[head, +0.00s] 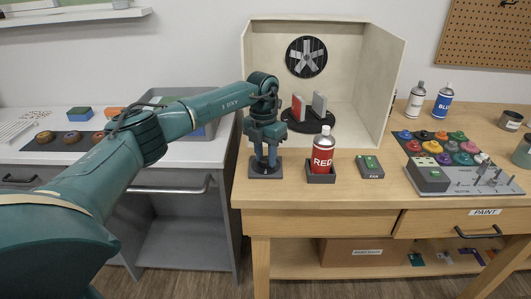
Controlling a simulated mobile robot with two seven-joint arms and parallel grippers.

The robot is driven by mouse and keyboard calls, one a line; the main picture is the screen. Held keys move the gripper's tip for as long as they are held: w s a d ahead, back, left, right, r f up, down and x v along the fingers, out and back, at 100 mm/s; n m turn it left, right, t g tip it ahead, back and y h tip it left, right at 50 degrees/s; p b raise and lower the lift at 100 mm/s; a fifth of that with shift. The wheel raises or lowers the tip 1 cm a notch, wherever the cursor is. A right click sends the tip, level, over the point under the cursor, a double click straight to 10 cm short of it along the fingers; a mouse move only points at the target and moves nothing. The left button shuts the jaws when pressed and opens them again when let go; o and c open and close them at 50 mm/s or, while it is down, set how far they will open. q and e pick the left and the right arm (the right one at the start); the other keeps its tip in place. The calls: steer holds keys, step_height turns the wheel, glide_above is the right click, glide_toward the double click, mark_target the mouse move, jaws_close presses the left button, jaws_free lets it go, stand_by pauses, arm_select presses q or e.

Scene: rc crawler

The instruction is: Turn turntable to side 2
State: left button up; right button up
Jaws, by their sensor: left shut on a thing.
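The turntable (301,125) is a dark round disc inside the pale spray booth (270,60). A red panel (298,107) and a grey panel (319,104) stand upright on it. I cannot read any side marking on it. My left gripper (265,159) points straight down in front of the booth's left side, left of the turntable. It is shut on a small control (266,173) on a dark square base at the bench's front left. The fingers hide most of what they hold. My right gripper is not in view.
A red spray can (322,152) stands in a dark holder right of my left gripper. A fan switch box (370,167) lies further right. A tray of colourful knobs or caps (445,146) and a grey panel fill the right side. Blue and white cans (442,102) stand behind.

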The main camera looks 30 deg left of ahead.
arm_select(q)
steer(key=m, duration=0.5)
steer(key=shift+m, duration=0.3)
steer(key=m, duration=0.6)
steer(key=shift+w+g, duration=0.1)
steer(key=shift+g, duration=0.2)
steer(key=m, duration=0.4)
steer(key=shift+d+m+y, duration=0.1)
steer(key=shift+m+y, duration=0.2)
steer(key=shift+m, duration=0.1)
steer(key=m, duration=0.5)
steer(key=shift+m, duration=0.3)
steer(key=o, duration=1)
steer(key=shift+r, duration=0.1)
